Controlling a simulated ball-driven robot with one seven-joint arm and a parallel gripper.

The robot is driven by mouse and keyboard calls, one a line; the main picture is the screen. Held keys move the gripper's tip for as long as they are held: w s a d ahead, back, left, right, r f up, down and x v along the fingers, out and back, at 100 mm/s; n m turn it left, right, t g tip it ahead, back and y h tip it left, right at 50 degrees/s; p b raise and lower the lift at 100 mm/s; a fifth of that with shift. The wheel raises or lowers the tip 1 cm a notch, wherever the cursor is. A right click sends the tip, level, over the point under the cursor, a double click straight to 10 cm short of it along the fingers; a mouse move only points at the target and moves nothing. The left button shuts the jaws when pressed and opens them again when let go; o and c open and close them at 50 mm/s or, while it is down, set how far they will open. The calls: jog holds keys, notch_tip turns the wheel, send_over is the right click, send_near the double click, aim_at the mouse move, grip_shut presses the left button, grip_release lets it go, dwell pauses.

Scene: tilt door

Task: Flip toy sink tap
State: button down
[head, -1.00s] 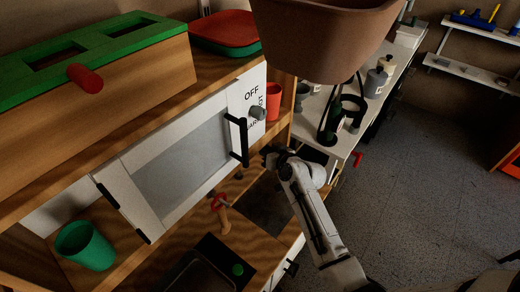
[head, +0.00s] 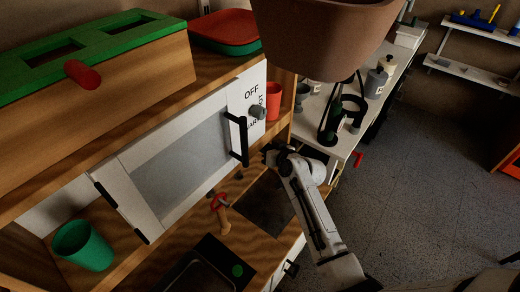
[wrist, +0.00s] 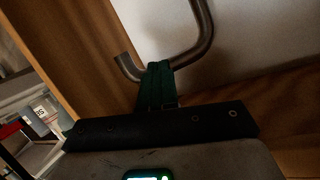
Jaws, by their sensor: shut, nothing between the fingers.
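The toy sink tap (head: 221,208), a wooden post with a red top, stands on the wooden counter behind the dark sink basin (head: 187,276). My gripper (head: 268,151) is to the right of and above the tap in the head view, near the black handle (head: 241,140) of the white door. The wrist view shows the green fingertips (wrist: 158,83) together and empty. A curved metal bar (wrist: 207,35) passes just beyond them. I cannot tell whether they touch it, or whether it is the door handle.
The white door (head: 180,155) is to the left of my gripper. A green cup (head: 82,246) stands at the lower left. A red cup (head: 273,101) is behind the gripper. Open floor (head: 420,180) lies to the right.

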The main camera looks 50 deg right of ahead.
jog(key=shift+w+d+r+b, duration=0.2)
jog(key=shift+w+d+b, duration=0.6)
jog(key=shift+d, duration=0.25)
dwell(1.4)
jog(key=shift+a, duration=0.1)
jog(key=s+a+f+p, duration=0.1)
jog(key=s+a+p, duration=0.2)
jog(key=s+a, duration=0.2)
jog(key=shift+a, duration=0.5)
dwell(0.8)
jog(key=shift+s+a+f+p, duration=0.15)
jog(key=shift+s+a+p, duration=0.35)
jog(key=shift+s+a, duration=0.35)
jog(key=shift+s+a+f+p, duration=0.15)
jog(key=shift+s+a+p, duration=0.45)
jog(key=shift+a, duration=0.45)
jog(key=shift+a, duration=0.1)
